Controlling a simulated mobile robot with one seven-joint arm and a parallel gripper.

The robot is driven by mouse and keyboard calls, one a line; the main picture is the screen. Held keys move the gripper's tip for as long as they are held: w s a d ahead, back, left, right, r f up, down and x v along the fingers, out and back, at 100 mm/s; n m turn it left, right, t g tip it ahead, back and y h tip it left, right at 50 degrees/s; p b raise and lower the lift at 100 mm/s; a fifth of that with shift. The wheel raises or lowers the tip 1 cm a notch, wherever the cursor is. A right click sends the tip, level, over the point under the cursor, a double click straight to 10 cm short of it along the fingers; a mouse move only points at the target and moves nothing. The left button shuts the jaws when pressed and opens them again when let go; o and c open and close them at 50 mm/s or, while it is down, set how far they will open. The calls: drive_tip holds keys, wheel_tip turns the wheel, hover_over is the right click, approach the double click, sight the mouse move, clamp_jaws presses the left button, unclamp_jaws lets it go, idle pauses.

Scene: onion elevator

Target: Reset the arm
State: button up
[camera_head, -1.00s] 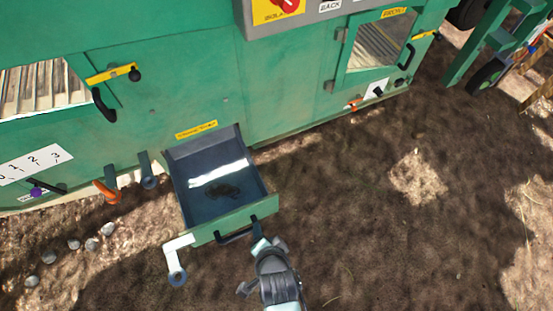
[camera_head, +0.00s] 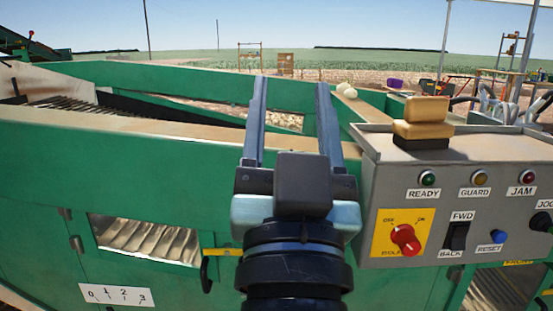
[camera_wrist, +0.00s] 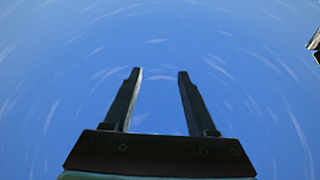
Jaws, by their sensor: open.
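My gripper (camera_head: 291,92) is raised in the middle of the head view, fingers pointing up and apart, with nothing between them. In the wrist view my gripper (camera_wrist: 159,75) is also open and empty against blue sky. In the head view it stands in front of the green machine (camera_head: 130,185), and whether it touches the machine cannot be told. It hides part of the machine's front and top edge.
A grey control box (camera_head: 455,185) with a red rotary switch (camera_head: 405,238) and a yellow block-shaped part (camera_head: 424,118) on top is close to the right of my gripper. Two pale round objects (camera_head: 347,90) lie on a ledge behind. The sky above is open.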

drive_tip(key=s+a+r+n+t+p, duration=0.2)
drive_tip(key=s+r+t, duration=0.1)
drive_tip(key=s+r, duration=0.55)
wheel_tip(320, 180, up, 28)
drive_tip(key=w+p, duration=0.2)
drive_tip(key=p, duration=2.4)
drive_tip(key=shift+d+y+p, duration=0.25)
drive_tip(key=shift+y+p, duration=0.05)
drive_tip(key=shift+y, duration=0.1)
drive_tip(key=shift+f, duration=0.15)
drive_tip(key=shift+c, duration=0.6)
drive_tip(key=shift+f, duration=0.1)
